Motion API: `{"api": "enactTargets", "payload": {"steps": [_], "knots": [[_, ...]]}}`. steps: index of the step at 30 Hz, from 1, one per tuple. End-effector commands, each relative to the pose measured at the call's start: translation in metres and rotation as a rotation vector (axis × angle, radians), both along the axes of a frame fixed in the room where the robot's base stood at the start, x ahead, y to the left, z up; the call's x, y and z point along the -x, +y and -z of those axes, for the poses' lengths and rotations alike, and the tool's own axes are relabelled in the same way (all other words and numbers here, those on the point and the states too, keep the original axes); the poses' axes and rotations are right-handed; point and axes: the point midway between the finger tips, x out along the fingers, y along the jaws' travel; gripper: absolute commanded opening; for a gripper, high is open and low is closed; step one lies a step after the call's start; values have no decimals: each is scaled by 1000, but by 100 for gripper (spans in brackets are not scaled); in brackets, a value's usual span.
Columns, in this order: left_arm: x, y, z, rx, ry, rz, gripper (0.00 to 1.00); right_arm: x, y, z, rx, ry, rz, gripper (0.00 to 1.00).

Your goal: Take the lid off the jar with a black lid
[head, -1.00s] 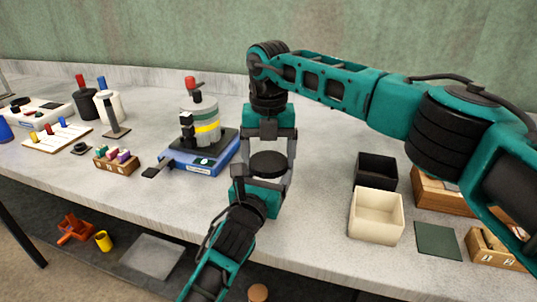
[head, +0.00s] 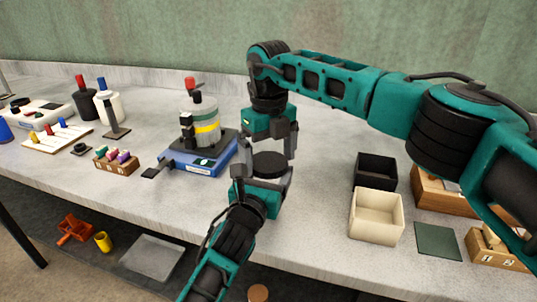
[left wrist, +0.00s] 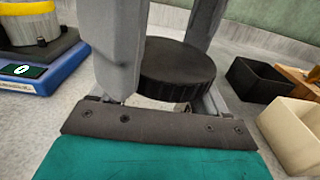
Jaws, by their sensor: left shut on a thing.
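The black lid (head: 268,163) is a dark round disc, level, between the fingers of my left gripper (head: 262,175) in the head view. It also shows in the left wrist view (left wrist: 178,65), between the two grey fingers. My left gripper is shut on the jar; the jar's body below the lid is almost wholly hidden. My right gripper (head: 270,143) points down just above the lid, its fingers spread apart with nothing seen between them.
A black box (head: 376,172) and a cream box (head: 377,217) stand to the right, beside a dark green mat (head: 437,241). The bench's front edge is close to my left gripper.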

Motion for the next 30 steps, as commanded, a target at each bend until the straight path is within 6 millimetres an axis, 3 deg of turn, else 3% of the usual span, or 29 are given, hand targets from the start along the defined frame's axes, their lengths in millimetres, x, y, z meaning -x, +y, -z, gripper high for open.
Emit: {"api": "enactTargets", "payload": {"steps": [7, 15, 20, 30], "knots": [[0, 0, 0, 0, 1, 0, 0, 1, 2, -4, -2, 2, -3, 100], [0, 0, 1, -1, 2, 0, 0, 1, 2, -38, -3, -1, -2, 100], [0, 0, 1, 0, 1, 0, 0, 1, 1, -46, -1, 3, 15, 100], [0, 0, 1, 0, 1, 0, 0, 1, 2, -73, -4, 1, 378, 100]]}}
